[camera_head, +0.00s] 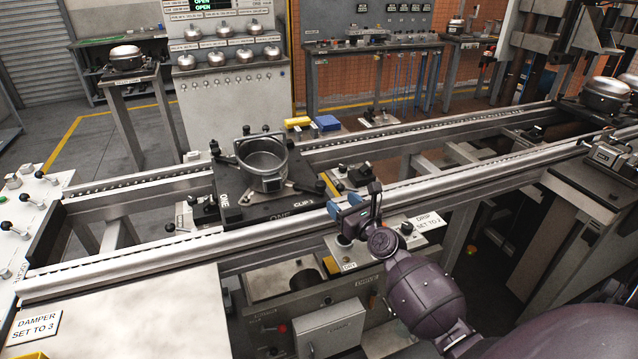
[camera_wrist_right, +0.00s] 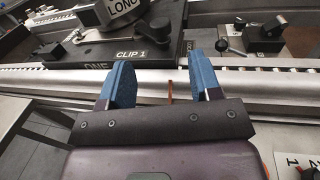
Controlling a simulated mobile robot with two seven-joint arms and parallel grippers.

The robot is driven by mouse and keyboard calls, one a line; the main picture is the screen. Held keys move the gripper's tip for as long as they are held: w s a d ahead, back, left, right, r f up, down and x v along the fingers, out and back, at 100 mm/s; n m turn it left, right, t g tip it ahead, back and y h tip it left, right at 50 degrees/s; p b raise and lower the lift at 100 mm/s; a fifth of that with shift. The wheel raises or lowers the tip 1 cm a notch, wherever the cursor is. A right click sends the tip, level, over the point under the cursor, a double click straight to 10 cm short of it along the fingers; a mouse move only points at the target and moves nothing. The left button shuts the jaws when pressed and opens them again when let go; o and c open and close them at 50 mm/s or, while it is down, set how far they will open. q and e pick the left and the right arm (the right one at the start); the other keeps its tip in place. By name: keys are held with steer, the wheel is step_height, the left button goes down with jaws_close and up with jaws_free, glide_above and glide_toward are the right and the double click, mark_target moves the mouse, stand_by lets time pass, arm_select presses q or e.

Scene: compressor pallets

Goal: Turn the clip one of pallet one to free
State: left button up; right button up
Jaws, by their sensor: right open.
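Pallet one (camera_head: 238,213) is a black plate marked ONE on the conveyor rails, carrying a round grey metal housing (camera_head: 264,172). The label CLIP 1 (camera_head: 304,203) is on its near right corner, and it also shows in the right wrist view (camera_wrist_right: 133,54). A dark knob of clip one (camera_head: 320,185) stands beside the label; in the wrist view a black cylinder (camera_wrist_right: 160,27) stands above it. Whether the clip is locked or free I cannot tell. My right gripper (camera_head: 352,200) is open and empty, blue fingers apart, over the near rail and short of the clip. My left gripper is not in view.
The near rail (camera_head: 470,182) runs beneath my right gripper. A black block with a lever (camera_head: 358,174) stands right of the pallet. Levers (camera_head: 12,228) stand at far left.

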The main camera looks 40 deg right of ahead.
mark_target(324, 187)
steer(key=w+b, duration=0.1)
steer(key=w, duration=0.8)
steer(key=shift+w+d+f+b, duration=0.15)
steer(key=shift+w+d+b, duration=0.05)
steer(key=shift+w+b, duration=0.2)
steer(key=shift+w, duration=0.45)
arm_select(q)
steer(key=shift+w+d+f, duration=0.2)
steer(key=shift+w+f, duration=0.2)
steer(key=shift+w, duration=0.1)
arm_select(e)
steer(key=shift+w, duration=0.1)
steer(key=c, duration=0.7)
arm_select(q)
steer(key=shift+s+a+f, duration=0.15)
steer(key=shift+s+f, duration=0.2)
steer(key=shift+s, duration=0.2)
arm_select(e)
jaws_close()
